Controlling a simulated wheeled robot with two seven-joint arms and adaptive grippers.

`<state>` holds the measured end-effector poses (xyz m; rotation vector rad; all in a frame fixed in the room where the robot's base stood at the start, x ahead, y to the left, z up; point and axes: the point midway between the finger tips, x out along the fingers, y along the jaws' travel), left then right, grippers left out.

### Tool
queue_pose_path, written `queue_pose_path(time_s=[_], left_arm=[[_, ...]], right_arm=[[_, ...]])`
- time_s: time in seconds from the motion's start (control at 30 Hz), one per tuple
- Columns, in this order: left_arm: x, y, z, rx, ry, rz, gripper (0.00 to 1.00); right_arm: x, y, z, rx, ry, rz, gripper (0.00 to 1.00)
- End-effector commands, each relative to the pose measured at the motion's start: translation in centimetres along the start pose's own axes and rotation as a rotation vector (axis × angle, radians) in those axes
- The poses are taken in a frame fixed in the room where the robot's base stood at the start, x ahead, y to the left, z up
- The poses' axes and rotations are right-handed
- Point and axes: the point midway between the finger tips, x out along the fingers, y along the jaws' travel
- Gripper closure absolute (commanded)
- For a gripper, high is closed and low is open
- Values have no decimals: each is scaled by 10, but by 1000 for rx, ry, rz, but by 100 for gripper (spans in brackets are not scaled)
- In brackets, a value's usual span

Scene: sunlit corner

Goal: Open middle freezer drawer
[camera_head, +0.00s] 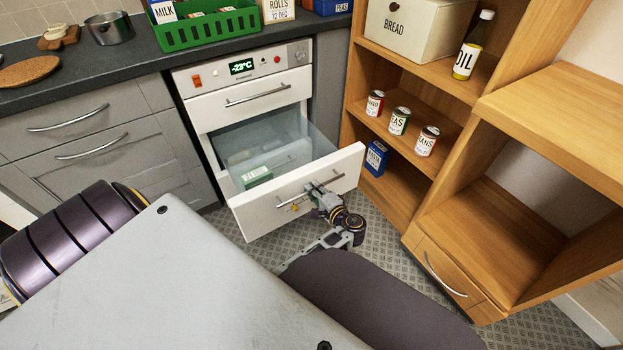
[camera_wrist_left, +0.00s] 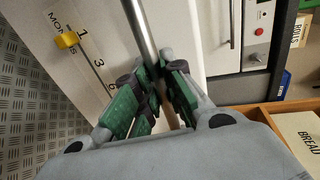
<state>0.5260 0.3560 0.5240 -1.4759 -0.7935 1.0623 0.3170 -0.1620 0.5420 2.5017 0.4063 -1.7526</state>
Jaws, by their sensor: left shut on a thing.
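The white freezer (camera_head: 198,108) stands between grey cabinets, its display reading -23°C. Below its closed top drawer (camera_head: 290,92), a drawer with clear sides (camera_head: 341,163) is pulled well out, with a green-and-white box (camera_head: 257,177) inside. My left gripper (camera_head: 316,192) is at this drawer's front and shut on its metal bar handle (camera_head: 291,196). In the left wrist view, the green finger pads (camera_wrist_left: 152,92) lie around the bar (camera_wrist_left: 143,35). A yellow slider (camera_wrist_left: 67,39) sits by the printed month numbers. Anything below the open drawer is hidden. My right gripper is not in view.
A wooden shelf unit (camera_head: 428,70) with cans and a blue box stands right of the drawer. A lower wooden unit (camera_head: 545,100) stands nearer. A green crate (camera_head: 208,30) is on the counter. Some metal-patterned floor (camera_head: 385,225) is free between.

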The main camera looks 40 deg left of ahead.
Motion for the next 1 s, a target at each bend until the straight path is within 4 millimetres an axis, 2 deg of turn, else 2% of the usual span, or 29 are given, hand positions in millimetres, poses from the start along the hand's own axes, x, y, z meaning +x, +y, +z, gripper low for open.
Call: queue_pose_path(time_s=[0.23, 0.27, 0.43, 1.0], left_arm=[[-5, 4, 0, 2, 2, 9, 100], [-6, 5, 0, 2, 2, 9, 88], [-5, 4, 0, 2, 2, 8, 66], [-4, -5, 0, 0, 1, 4, 66]], right_arm=[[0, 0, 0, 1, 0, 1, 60], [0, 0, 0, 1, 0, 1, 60], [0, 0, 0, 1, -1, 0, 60], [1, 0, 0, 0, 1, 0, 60]])
